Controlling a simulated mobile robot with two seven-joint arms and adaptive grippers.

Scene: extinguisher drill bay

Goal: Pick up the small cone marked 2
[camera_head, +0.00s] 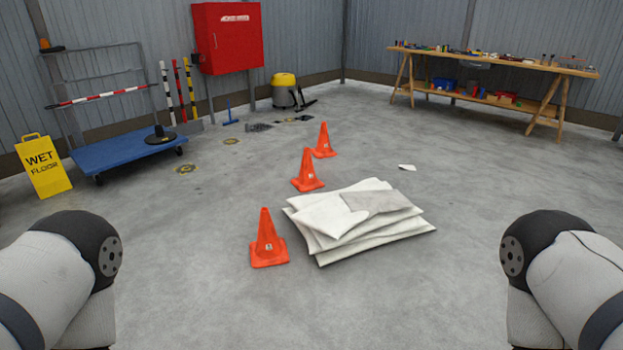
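Three small orange cones stand upright on the grey floor, in a line running away from me. The near cone (267,243) stands just left of a stack of pale sheets. The middle cone (307,173) stands behind the stack, and the far cone (323,142) stands further back. Each seems to carry a small pale label, but the marks are too small to read, so I cannot tell which is 2. Only links of my two arms show, at the lower left and lower right. Neither gripper is in view.
The stack of pale sheets (334,242) lies right of the near cone. A blue cart (110,152) and yellow wet-floor sign (43,166) stand left. A red cabinet (228,38), yellow vacuum (284,88) and wooden workbench (490,66) are at the back. Floor around the near cone's left is clear.

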